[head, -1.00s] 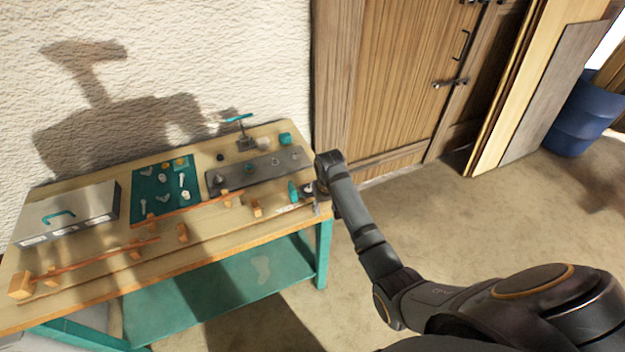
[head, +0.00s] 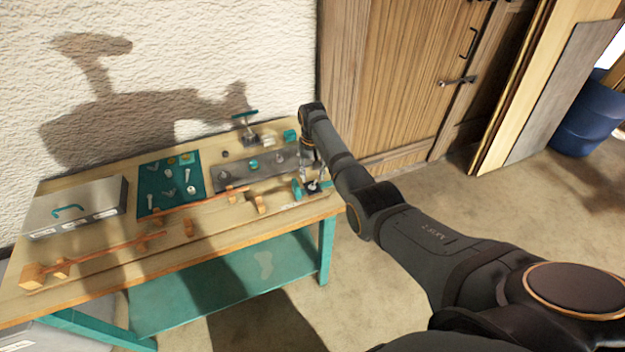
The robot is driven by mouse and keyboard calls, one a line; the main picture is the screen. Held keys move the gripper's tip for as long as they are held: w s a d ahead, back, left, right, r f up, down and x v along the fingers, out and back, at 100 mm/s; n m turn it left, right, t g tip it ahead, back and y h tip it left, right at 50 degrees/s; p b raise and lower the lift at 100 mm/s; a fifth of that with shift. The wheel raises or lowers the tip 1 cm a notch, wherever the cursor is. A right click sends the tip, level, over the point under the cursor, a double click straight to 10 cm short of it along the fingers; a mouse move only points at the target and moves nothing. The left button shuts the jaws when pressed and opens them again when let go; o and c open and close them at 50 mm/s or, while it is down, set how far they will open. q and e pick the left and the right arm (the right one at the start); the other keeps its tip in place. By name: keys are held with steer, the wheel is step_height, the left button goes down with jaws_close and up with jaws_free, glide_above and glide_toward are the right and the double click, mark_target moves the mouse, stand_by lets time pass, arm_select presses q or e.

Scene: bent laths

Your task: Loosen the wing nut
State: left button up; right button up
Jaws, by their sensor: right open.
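A grey metal plate (head: 235,176) lies on the workbench and carries several small fittings. I cannot tell which small part is the wing nut at this size. A small dark fixture (head: 314,187) with a teal part beside it sits at the bench's right end. My right gripper (head: 309,163) points down just above that fixture, near the plate's right end. It is open, and I see nothing held in it. Its fingers are small and dark here, and whether they touch anything is unclear. My left gripper is out of view.
A teal mat (head: 152,200) with several small metal parts lies left of the plate. A metal box (head: 100,210) with a teal handle stands farther left. Thin bent laths (head: 100,255) on wooden blocks run along the front. A teal press-like stand (head: 247,128) is behind.

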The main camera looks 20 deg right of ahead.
mark_target(312, 185)
step_height(312, 185, down, 4)
steer(key=shift+f, duration=0.1)
steer(key=shift+c, duration=0.3)
jaws_close()
